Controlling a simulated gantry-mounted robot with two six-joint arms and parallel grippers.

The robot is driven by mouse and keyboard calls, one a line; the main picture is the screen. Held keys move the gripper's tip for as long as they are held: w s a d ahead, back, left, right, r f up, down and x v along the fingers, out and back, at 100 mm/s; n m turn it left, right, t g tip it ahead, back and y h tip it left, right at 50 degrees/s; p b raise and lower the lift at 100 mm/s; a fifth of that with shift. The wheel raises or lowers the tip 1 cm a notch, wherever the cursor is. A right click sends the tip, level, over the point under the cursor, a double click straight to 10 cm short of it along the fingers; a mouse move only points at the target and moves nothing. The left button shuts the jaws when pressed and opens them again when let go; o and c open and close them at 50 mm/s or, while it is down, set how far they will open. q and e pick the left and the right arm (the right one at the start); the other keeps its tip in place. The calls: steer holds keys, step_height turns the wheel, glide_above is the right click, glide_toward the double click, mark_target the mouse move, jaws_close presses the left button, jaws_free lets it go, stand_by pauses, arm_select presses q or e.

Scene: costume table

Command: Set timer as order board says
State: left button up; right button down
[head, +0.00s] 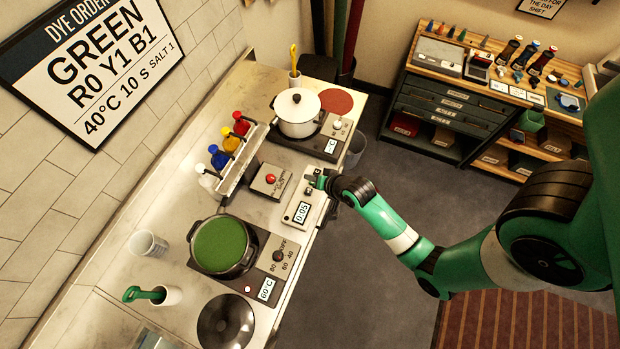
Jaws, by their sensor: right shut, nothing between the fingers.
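The order board (95,62) hangs on the tiled wall at upper left. It reads "DYE ORDER, GREEN, R0 Y1 B1, 40°C 10 s, SALT 1". The timer (300,213) is a pale box near the counter's right edge, and its display reads 0:05. My right gripper (315,180) is shut and empty at the timer's far end. I cannot tell whether its fingertips touch the timer, and they partly hide that end. My left gripper is not in view.
A black pot of green liquid (220,246) stands on a hot plate whose display seems to read 60°C (266,289). A box with a red button (270,180), dye bottles (231,143) and a white lidded pot (297,112) stand beyond. Open floor lies right of the counter.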

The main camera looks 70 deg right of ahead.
mark_target(311, 193)
step_height(311, 193, down, 8)
steer(key=b, duration=0.8)
steer(key=shift+w+f, duration=0.1)
steer(key=shift+f, duration=0.3)
steer(key=shift+f, duration=0.1)
stand_by(1.5)
steer(key=shift+f+b, duration=0.3)
steer(key=shift+b, duration=0.1)
steer(key=shift+f+b, duration=0.3)
steer(key=shift+f, duration=0.2)
stand_by(0.4)
steer(key=shift+r, duration=0.15)
steer(key=shift+r+p, duration=0.75)
steer(key=shift+p, duration=0.25)
